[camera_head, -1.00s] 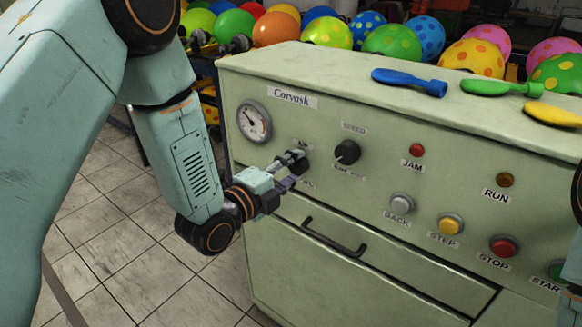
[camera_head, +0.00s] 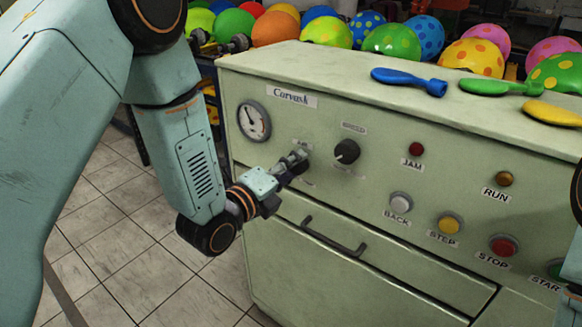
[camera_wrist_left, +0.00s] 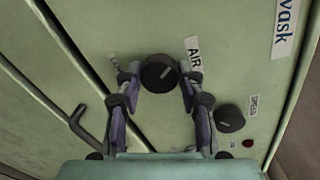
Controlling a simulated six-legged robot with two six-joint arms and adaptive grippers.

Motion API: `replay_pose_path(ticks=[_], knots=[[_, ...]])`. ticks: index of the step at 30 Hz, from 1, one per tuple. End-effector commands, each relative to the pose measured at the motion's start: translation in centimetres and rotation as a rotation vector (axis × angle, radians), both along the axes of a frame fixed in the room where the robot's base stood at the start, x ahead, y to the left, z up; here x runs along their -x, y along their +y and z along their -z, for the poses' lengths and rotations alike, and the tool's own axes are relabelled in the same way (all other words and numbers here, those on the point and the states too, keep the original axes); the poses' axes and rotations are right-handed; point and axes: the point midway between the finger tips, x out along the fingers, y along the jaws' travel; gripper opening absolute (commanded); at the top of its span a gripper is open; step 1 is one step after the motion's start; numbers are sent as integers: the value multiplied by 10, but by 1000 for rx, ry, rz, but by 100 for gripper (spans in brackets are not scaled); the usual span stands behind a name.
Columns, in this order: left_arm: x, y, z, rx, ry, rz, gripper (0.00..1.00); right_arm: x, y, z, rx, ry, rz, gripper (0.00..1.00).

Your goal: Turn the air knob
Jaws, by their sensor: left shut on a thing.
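The air knob (camera_wrist_left: 158,73) is a round black knob with a pale mark, beside an "AIR" label (camera_wrist_left: 194,59) on the green machine panel. My left gripper (camera_head: 293,160) is at this knob, with one finger on each side, shut on it. In the head view the fingers hide most of the knob. My right gripper is not in view.
A second black knob (camera_head: 347,152) sits just right of my left gripper. A pressure gauge (camera_head: 254,121) is at upper left. Several lamps and buttons lie to the right, and a drawer handle (camera_head: 333,237) below. Deflated balloons (camera_head: 409,81) lie on top.

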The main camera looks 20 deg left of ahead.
Motion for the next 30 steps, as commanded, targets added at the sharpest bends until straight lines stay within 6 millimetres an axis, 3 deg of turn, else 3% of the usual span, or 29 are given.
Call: replay_pose_path(ticks=[4,5,12,23,30], knots=[[0,-1,0,0,1,3,7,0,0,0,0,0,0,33],[0,-1,0,0,1,3,40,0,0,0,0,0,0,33],[0,0,0,1,2,1,61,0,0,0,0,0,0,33],[3,1,0,2,3,-1,61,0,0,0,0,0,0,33],[35,14,-2,7,4,-4,61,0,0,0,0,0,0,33]])
